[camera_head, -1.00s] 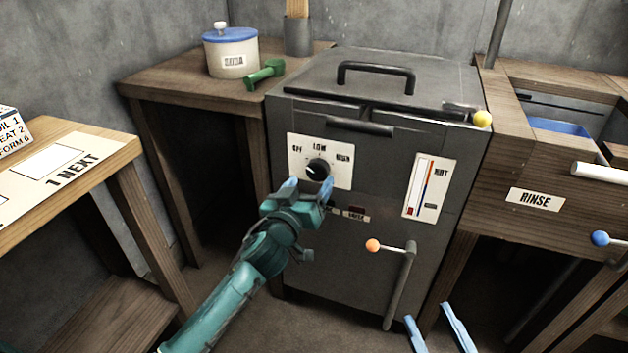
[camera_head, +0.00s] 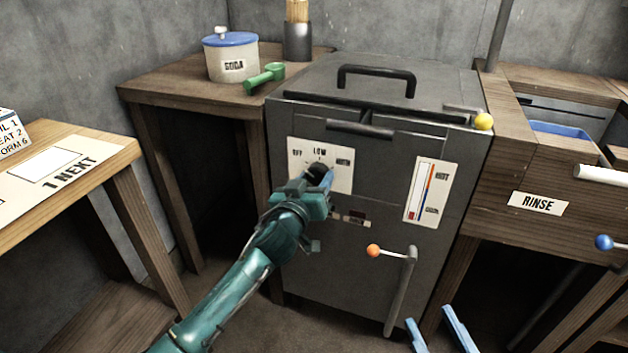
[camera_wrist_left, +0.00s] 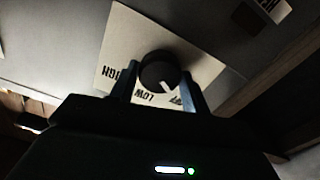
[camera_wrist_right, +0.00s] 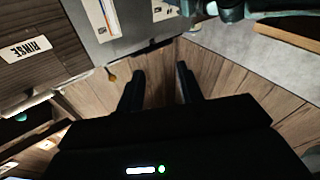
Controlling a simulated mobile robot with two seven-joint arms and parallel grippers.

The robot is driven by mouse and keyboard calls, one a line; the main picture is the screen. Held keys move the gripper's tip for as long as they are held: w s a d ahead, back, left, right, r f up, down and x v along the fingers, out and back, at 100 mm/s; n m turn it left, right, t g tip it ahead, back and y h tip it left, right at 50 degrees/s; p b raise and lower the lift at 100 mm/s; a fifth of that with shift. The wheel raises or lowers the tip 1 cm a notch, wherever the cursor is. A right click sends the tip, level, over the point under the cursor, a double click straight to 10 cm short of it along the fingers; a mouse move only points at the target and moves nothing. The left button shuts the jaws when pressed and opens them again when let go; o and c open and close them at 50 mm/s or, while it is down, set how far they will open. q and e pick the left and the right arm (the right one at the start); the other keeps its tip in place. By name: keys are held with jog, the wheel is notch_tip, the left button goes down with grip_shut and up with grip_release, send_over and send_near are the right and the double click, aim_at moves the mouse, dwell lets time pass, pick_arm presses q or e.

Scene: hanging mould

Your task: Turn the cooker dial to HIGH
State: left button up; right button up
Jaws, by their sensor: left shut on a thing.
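The cooker (camera_head: 350,235) is a dark grey box with a white dial plate (camera_head: 342,178) marked OFF, LOW and HIGH. The round black dial (camera_head: 317,169) sits in the plate's middle, partly covered by my left gripper (camera_head: 318,179) in the head view. In the left wrist view the fingers of my left gripper (camera_wrist_left: 161,86) are shut on the dial (camera_wrist_left: 159,70), one on each side. That view is upside down; the dial's white mark points between LOW and OFF. My right gripper (camera_head: 437,328) is open and empty, low at the cooker's front right.
An orange-knobbed lever (camera_head: 374,251) sticks out from the cooker front below the dial. A temperature gauge (camera_head: 425,190) is at its right. A RINSE station (camera_head: 538,202) is on the right.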

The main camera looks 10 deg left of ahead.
pick_arm(q)
jog(key=c, duration=0.3)
